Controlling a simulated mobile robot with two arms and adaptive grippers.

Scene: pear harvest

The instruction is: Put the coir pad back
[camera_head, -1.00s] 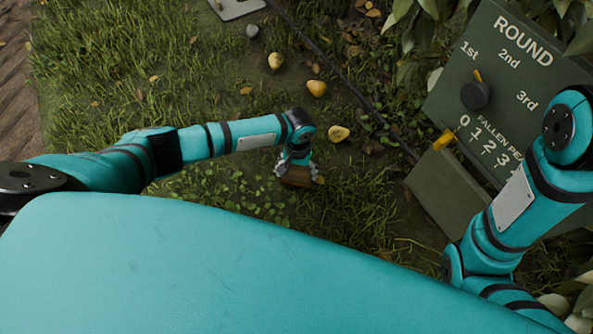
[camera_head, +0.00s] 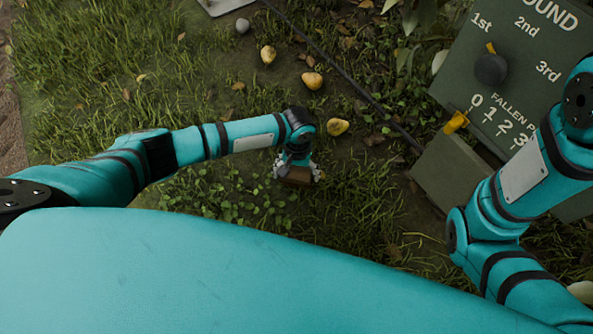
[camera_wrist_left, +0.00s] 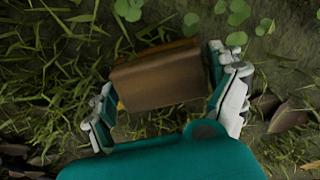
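The coir pad appears to be the brown, block-shaped piece (camera_head: 296,175) at my left gripper (camera_head: 297,172), low over the grass in the middle of the head view. In the left wrist view the pad (camera_wrist_left: 158,82) sits between the two fingers of the left gripper (camera_wrist_left: 165,98). Both fingers appear to press on its ends, and its far side is hidden. My right arm shows at the right of the head view, but its gripper is out of view.
A green ROUND sign board (camera_head: 530,75) with a dial and a box (camera_head: 450,172) stand at the right. A dark hose (camera_head: 345,85) crosses the ground. Grass at left is open.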

